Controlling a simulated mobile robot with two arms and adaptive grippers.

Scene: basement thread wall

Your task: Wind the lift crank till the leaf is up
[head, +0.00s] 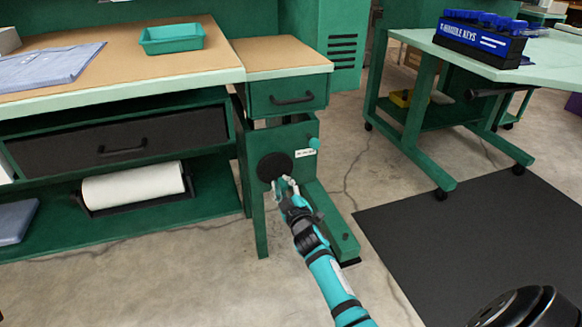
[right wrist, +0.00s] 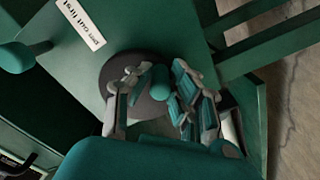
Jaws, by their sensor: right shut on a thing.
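The lift crank is a dark round disc (head: 275,167) on the green front panel below the leaf; it also shows in the right wrist view (right wrist: 115,85). A teal crank knob (right wrist: 155,82) stands out from the disc. My right gripper (head: 285,184) is at the disc's lower edge; in the right wrist view its fingers (right wrist: 155,95) are closed around the knob, partly hiding it. The leaf (head: 280,58) is a tan top with a drawer beneath, level-looking and a little below the bench top beside it. My left gripper is out of view.
A teal pin knob (head: 314,143) and a white label (head: 305,153) are right of the crank. The workbench (head: 150,65) is left, with a paper roll (head: 133,186) below.

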